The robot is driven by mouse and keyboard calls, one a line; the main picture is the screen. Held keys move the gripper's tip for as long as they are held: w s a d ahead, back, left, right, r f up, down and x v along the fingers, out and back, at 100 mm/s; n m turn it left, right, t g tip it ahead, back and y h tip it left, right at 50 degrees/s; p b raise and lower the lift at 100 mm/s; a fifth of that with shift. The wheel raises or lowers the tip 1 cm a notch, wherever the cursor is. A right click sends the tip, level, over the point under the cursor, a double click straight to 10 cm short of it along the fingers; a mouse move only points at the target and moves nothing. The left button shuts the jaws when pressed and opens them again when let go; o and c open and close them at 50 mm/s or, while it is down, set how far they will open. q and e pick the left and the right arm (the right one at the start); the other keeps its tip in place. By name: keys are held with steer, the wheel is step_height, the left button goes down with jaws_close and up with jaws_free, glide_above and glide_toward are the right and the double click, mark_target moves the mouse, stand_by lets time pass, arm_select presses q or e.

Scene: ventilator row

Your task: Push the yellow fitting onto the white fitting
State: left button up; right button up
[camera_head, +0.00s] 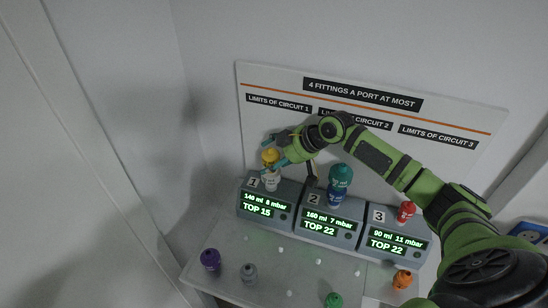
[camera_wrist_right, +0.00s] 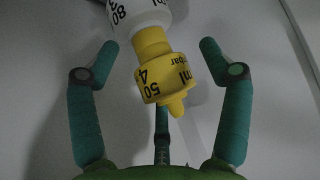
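The yellow fitting (camera_head: 270,157) stands directly above the white fitting (camera_head: 271,180) on the box marked 1. In the right wrist view the yellow fitting (camera_wrist_right: 165,85) meets the white fitting (camera_wrist_right: 140,15) end to end, roughly in line; how deep it sits I cannot tell. My right gripper (camera_head: 279,155) is at the yellow fitting. In the wrist view its fingers (camera_wrist_right: 159,47) are spread, one on each side, with a gap between each and the fitting. My left gripper is not in view.
Box 2 (camera_head: 331,222) carries a teal fitting (camera_head: 340,175) above a blue one (camera_head: 336,198). Box 3 (camera_head: 394,242) carries a red fitting (camera_head: 406,211). Purple (camera_head: 210,259), grey (camera_head: 249,273), green (camera_head: 333,300) and orange (camera_head: 402,279) fittings stand in front. A limits board (camera_head: 462,124) is behind.

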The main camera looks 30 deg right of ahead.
steer(key=shift+r, duration=0.1)
steer(key=shift+s+d+r, duration=0.1)
steer(key=shift+d+r, duration=0.05)
steer(key=v, duration=1.1)
steer(key=shift+s, duration=0.15)
steer(key=shift+d, duration=0.1)
